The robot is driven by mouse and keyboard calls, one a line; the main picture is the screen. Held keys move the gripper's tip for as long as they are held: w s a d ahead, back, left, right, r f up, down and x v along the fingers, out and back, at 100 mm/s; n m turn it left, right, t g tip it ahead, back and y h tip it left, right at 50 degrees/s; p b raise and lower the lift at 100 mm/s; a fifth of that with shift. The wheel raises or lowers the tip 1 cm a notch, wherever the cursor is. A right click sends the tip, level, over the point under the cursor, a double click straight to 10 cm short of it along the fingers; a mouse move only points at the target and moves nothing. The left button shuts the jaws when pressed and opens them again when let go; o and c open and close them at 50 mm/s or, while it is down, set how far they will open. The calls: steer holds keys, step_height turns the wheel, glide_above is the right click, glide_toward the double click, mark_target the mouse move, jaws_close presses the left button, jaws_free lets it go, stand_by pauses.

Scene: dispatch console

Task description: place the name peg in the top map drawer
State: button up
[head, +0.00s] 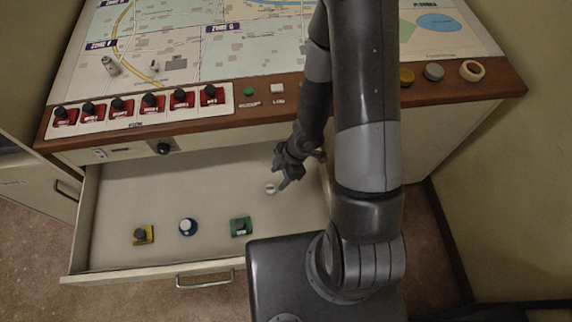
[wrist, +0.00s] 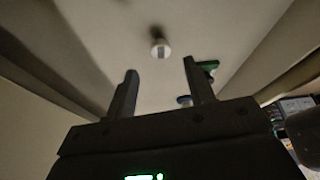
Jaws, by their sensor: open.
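The top map drawer (head: 130,190) is pulled open below the console. A small white round-topped peg with a grey stripe, which looks like the name peg (head: 270,188), is inside it, right of the middle. My gripper (head: 284,178) is just beside the peg, low over the drawer. In the wrist view the peg (wrist: 160,48) appears beyond the tips of my open, empty gripper (wrist: 160,67), centred between the fingers and apart from them. I cannot tell for sure whether it rests on the drawer floor.
A yellow-based piece (head: 143,235), a blue round piece (head: 188,227) and a green-based piece (head: 241,227) lie nearer the drawer front. Two small light pegs (head: 110,66) stand on the map. Red switches (head: 138,106) line the console edge above. The drawer's left half is mostly clear.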

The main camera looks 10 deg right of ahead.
steer(key=shift+v, duration=2.65)
